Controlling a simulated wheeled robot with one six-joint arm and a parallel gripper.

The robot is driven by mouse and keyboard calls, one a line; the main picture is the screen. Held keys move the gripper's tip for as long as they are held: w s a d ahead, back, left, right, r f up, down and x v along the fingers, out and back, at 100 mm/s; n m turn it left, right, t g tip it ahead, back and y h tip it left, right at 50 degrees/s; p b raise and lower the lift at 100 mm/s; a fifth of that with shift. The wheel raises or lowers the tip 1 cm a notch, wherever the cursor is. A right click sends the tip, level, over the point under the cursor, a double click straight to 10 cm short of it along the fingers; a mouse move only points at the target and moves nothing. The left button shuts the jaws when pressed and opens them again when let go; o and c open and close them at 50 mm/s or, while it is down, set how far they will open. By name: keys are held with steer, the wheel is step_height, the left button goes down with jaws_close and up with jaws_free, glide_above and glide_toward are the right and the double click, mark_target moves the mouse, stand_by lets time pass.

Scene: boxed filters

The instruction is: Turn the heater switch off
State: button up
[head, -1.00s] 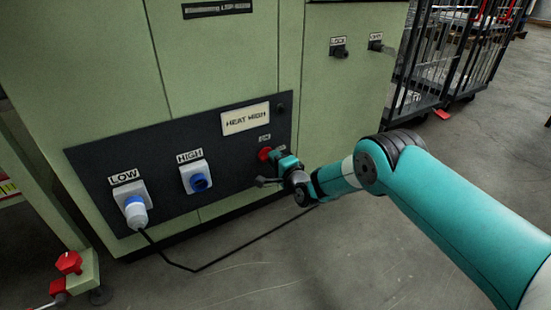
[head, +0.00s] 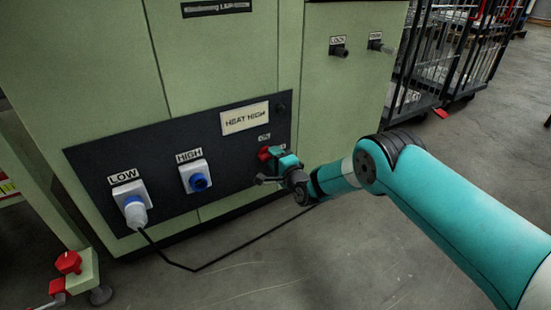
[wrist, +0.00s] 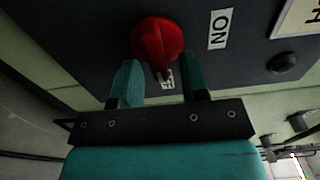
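The heater switch is a red rotary knob (head: 265,154) on the dark panel. In the wrist view the red knob (wrist: 155,38) has a raised grip pointing down toward a partly hidden label (wrist: 168,78). A white "ON" label (wrist: 220,29) is to its right. My gripper (head: 282,166) is in front of the knob in the head view and hides part of it. In the wrist view my gripper (wrist: 163,78) is open, with one teal finger on each side of the knob's lower end. Gaps show between the fingers and the grip.
The plug's black cable (head: 192,270) runs across the floor. A wire cage (head: 440,60) stands behind right.

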steer(key=p+v, duration=1.6)
steer(key=v, duration=0.1)
steer(key=shift+p, duration=0.3)
steer(key=shift+s+d, duration=0.15)
steer(key=shift+d, duration=0.05)
